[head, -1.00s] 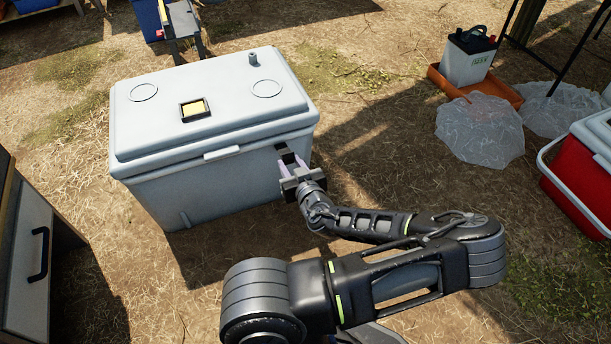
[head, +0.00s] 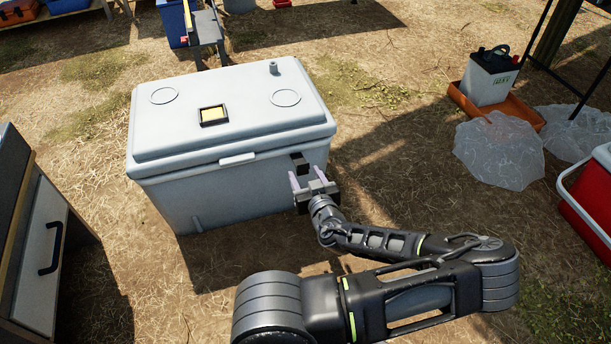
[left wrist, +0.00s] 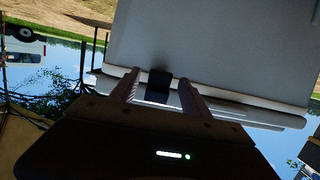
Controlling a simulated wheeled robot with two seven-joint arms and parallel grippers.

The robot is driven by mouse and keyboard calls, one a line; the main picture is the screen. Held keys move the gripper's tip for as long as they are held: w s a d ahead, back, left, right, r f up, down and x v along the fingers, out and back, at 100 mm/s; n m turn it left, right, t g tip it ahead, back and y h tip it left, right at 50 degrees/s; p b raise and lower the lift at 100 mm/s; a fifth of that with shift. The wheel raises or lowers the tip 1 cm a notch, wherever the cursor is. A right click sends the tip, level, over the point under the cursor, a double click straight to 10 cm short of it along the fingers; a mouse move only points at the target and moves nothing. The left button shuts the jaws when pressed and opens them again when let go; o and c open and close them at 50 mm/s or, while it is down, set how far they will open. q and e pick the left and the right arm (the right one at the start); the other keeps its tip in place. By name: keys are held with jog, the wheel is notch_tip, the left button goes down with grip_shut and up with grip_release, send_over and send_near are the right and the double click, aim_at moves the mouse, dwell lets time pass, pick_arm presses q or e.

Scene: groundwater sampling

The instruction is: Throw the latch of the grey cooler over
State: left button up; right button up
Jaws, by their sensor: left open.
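The grey cooler (head: 200,185) stands on the ground with its lid (head: 240,125) closed. A small dark latch (head: 299,161) is on the right part of its front, below the lid's rim. My left gripper (head: 308,176) is open just in front of and below this latch. In the left wrist view, the dark latch (left wrist: 158,88) appears between the two fingers, with the cooler (left wrist: 230,50) behind. I see no finger closed on it, and I cannot tell whether the fingers touch it. My right gripper is out of view.
A drawer cabinet (head: 40,265) stands at the left. A red cooler (head: 590,205) and plastic sheeting (head: 498,152) lie to the right. A battery (head: 488,77) sits in an orange tray (head: 530,118). The ground between the grey cooler and the sheeting is clear.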

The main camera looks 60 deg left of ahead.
pick_arm(q)
jog(key=p+v, duration=0.2)
jog(key=v, duration=0.5)
jog(key=shift+d, duration=0.35)
jog(key=shift+s+r, duration=0.1)
